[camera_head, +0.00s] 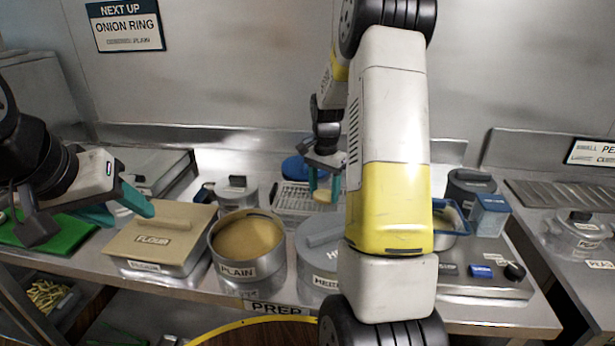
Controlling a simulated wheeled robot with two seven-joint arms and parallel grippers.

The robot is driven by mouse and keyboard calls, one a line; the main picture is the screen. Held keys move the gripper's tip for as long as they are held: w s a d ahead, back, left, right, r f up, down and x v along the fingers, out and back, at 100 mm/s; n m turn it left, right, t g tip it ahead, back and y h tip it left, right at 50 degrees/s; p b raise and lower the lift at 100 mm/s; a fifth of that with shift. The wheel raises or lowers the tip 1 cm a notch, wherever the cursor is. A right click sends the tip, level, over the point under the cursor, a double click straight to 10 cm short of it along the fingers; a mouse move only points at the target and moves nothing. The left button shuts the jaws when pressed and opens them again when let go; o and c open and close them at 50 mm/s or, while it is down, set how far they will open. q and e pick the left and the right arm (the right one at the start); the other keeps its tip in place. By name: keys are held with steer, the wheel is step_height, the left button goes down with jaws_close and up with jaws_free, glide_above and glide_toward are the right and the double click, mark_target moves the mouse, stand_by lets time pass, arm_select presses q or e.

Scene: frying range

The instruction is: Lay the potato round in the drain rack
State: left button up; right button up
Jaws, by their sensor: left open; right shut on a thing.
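My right gripper (324,188) reaches in behind my large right arm and is shut on a small yellowish piece, which looks like the potato round (322,197). It hangs over or at the right part of the drain rack (288,198), a pale wire rack at the back of the counter. I cannot tell whether the piece touches the rack. My arm hides whatever lies just right of there. My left gripper (125,208) is open and empty, above the left side of the box with the FLOUR lid.
The FLOUR box (160,262), the round PLAIN tub (240,240) and a grey-lidded pot (315,262) stand along the front, before the rack. A green board (70,235) lies at left. A blue-rimmed container (447,215) and a blue box (490,214) stand at right.

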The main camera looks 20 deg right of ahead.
steer(key=shift+f, duration=0.1)
steer(key=o, duration=1.1)
step_height(320, 180, up, 8)
steer(key=shift+r, duration=0.1)
steer(key=s+a+r+n+t+y, duration=0.1)
steer(key=s+a+r+n+t, duration=0.2)
steer(key=s+a+r+n, duration=0.5)
steer(key=s+a+r+n+t, duration=0.1)
steer(key=s+a, duration=0.1)
steer(key=s, duration=0.3)
steer(key=s+a+r+n+t, duration=0.1)
steer(key=s+r, duration=0.1)
steer(key=s, duration=0.4)
steer(key=s+a+r+n+t+y, duration=0.1)
steer(key=s+a, duration=0.1)
steer(key=s, duration=0.3)
steer(key=shift+s+a+r+n, duration=0.2)
steer(key=shift+s+a+n, duration=0.1)
steer(key=shift+s+n, duration=0.1)
